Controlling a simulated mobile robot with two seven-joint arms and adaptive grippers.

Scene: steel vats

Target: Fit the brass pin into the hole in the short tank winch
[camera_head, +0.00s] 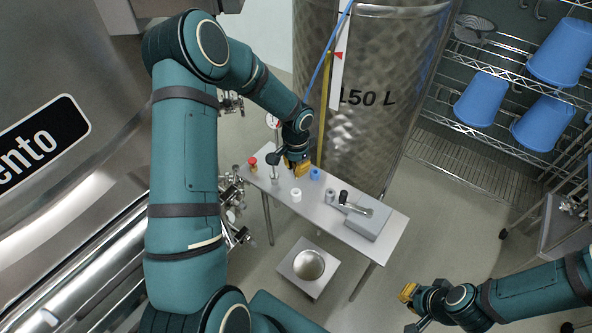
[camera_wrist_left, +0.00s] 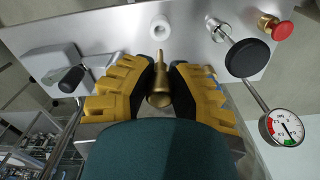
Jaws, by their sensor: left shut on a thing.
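My left gripper (camera_head: 296,165) is above the far left part of the steel table. In the left wrist view its yellow fingers (camera_wrist_left: 160,88) are shut on the brass pin (camera_wrist_left: 160,94); the pin's thin end points toward the table's white ring. The winch, a grey block with a crank (camera_head: 372,216), sits on the table's right part, apart from the pin, and also shows at upper left in the left wrist view (camera_wrist_left: 50,62). Its hole cannot be made out. My right gripper (camera_head: 408,293) is off the table at lower right; its finger opening is unclear.
The steel table (camera_head: 392,243) also bears a white ring (camera_head: 296,194), a blue piece (camera_head: 315,174), a grey cylinder (camera_head: 330,197) and a red-topped brass fitting (camera_head: 252,164). A dial gauge (camera_wrist_left: 283,126) stands near the left gripper. The 150 L vat (camera_head: 385,60) rises behind the table.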

